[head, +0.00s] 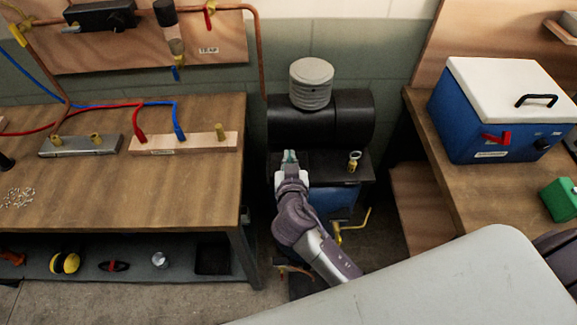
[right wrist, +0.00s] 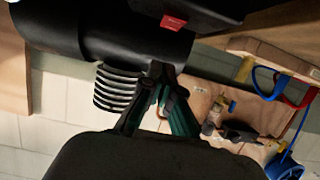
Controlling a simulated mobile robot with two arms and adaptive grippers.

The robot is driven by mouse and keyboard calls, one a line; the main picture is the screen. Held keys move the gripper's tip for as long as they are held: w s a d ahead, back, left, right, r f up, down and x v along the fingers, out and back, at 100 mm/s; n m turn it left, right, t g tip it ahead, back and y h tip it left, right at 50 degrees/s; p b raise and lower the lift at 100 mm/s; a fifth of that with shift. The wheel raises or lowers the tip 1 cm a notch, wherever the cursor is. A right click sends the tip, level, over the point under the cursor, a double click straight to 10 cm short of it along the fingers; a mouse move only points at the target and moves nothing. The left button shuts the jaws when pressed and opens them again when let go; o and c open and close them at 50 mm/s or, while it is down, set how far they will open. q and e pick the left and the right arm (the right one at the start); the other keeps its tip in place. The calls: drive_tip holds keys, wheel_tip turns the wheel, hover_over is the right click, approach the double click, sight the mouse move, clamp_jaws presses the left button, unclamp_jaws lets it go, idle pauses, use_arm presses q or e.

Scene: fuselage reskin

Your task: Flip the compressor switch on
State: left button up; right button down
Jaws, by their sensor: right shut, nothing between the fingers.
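The compressor (head: 345,115) stands on the floor against the wall between two benches. It has a black tank, a grey ribbed cap (head: 311,82) on top and a blue lower part. A red switch (right wrist: 173,22) shows on a black housing at the top of the right wrist view; I cannot make out its position. My right gripper (head: 290,156) is shut and empty over the black front part of the compressor. In the right wrist view its fingertips (right wrist: 162,68) are below the red switch, apart from it in the picture. My left gripper is not in view.
A wooden bench (head: 190,185) with red and blue hoses stands at the left. A blue cooler-like box (head: 475,125) with a white lid sits on the right bench. A brass fitting (head: 354,160) and a yellow lever (head: 355,228) are close to my right arm.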

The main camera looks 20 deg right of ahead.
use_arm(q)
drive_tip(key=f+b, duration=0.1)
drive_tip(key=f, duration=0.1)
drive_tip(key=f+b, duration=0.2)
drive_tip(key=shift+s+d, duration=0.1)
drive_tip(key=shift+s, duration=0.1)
use_arm(e)
drive_tip(key=s+a, duration=0.2)
drive_tip(key=s, duration=0.7)
drive_tip(key=shift+s+a+r, duration=0.25)
drive_tip(key=shift+a+r, duration=0.1)
drive_tip(key=shift+r, duration=0.1)
drive_tip(key=s+a+f+n+g+y, duration=0.1)
drive_tip(key=s+f+n+g+y, duration=0.15)
drive_tip(key=f, duration=1.25)
drive_tip(key=s+a+f+n+g+y, duration=0.1)
drive_tip(key=s+f+n+g, duration=0.25)
drive_tip(key=f, duration=1.15)
drive_tip(key=s+d+f+g, duration=0.2)
drive_tip(key=s+d+f, duration=0.2)
drive_tip(key=s+f, duration=0.3)
drive_tip(key=s+d+f+g, duration=0.2)
drive_tip(key=s+d+f, duration=0.2)
drive_tip(key=s+f, duration=0.3)
drive_tip(key=s+d+f+g, duration=0.3)
drive_tip(key=s+f, duration=0.4)
drive_tip(key=s, duration=0.7)
drive_tip(key=shift+s+d+f, duration=0.15)
drive_tip(key=shift+s+d, duration=0.05)
drive_tip(key=shift+d, duration=0.55)
